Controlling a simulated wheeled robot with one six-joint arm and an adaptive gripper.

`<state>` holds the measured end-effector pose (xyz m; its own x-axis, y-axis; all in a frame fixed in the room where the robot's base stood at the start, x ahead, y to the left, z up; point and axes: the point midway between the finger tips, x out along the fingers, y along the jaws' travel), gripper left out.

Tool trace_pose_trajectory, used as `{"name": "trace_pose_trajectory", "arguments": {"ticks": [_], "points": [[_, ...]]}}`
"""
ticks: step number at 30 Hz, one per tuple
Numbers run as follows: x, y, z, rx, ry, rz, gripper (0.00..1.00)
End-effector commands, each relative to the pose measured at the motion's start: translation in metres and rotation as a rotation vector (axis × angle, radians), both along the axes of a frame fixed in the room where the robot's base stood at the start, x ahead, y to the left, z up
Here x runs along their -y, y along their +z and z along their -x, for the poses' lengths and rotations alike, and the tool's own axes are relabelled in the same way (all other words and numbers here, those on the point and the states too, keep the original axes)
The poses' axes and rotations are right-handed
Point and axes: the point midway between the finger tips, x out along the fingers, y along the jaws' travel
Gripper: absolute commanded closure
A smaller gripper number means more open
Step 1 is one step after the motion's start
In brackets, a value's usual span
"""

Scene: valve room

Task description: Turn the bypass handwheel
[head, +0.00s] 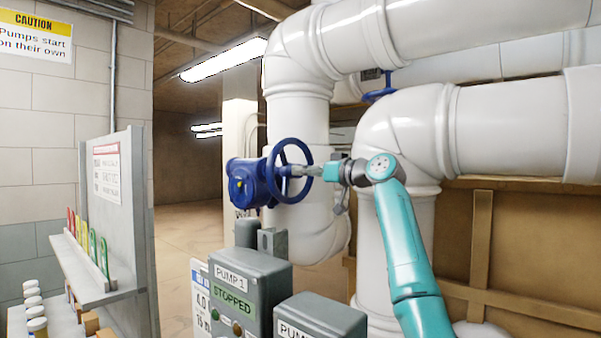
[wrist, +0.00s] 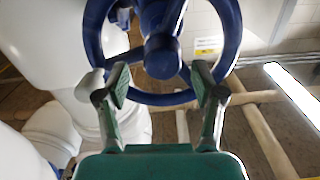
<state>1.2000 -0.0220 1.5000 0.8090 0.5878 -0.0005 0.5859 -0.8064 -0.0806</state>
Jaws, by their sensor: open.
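A blue handwheel (head: 289,171) on a blue valve body (head: 245,184) stands in front of a white vertical pipe in the head view. My gripper (head: 308,171) is at the wheel, on its right side. In the wrist view the blue handwheel (wrist: 233,40) fills the upper middle, with its hub in front. My gripper (wrist: 160,92) is open there, one finger on each side of the hub and over the wheel's lower part. Nothing is held between the fingers. I cannot tell whether the fingertips touch the rim.
Large white pipes (head: 510,120) run behind and right of my arm. A second, smaller blue handwheel (head: 379,94) is higher up. Grey pump boxes (head: 250,285), one labelled PUMP 1 STOPPED, stand below. A shelf (head: 85,265) with tags is at left.

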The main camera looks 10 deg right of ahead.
Motion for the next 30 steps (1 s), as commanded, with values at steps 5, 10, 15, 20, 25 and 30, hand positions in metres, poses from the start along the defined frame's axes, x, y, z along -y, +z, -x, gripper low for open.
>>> {"name": "trace_pose_trajectory", "arguments": {"ticks": [5,10,15,20,25,30], "points": [[-0.011,0.001,-0.015,-0.001,0.001,-0.001,0.32],[-0.017,0.0,-0.022,0.001,0.001,0.001,0.32],[-0.018,0.0,-0.024,0.001,0.0,0.001,0.32],[-0.018,0.0,-0.024,0.001,0.0,0.001,0.35],[-0.017,0.0,-0.024,0.001,0.0,0.001,0.77],[-0.017,0.0,-0.024,0.001,0.0,0.001,1.0]]}}
